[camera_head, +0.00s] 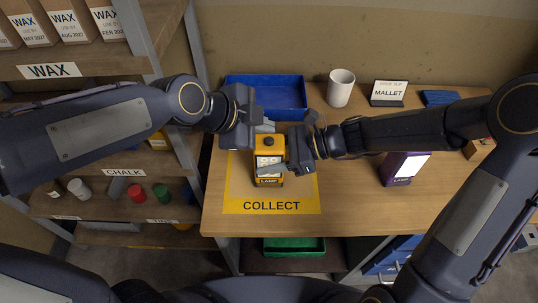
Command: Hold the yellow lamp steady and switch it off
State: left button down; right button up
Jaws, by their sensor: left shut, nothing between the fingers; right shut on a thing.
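The yellow lamp (277,182) stands upright on the yellow COLLECT mat (304,193). It has a dark knob on top and a pale front panel. My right gripper (271,169) comes in from the right and is shut on the yellow lamp. My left gripper (265,127) is shut and empty, just behind and above the lamp's top knob. I cannot tell whether it touches the knob.
A purple lamp (398,181) with a bright white panel stands to the right. Behind are a blue tray (290,83), a white mug (340,90) and a MALLET sign (388,93). Shelves with boxes stand at left. The desk's front right is clear.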

pick_arm(q)
notch_tip(320, 180, up, 5)
jog(key=shift+f, duration=0.2)
dwell(0.4)
pick_arm(e)
jog(key=o, duration=1.3)
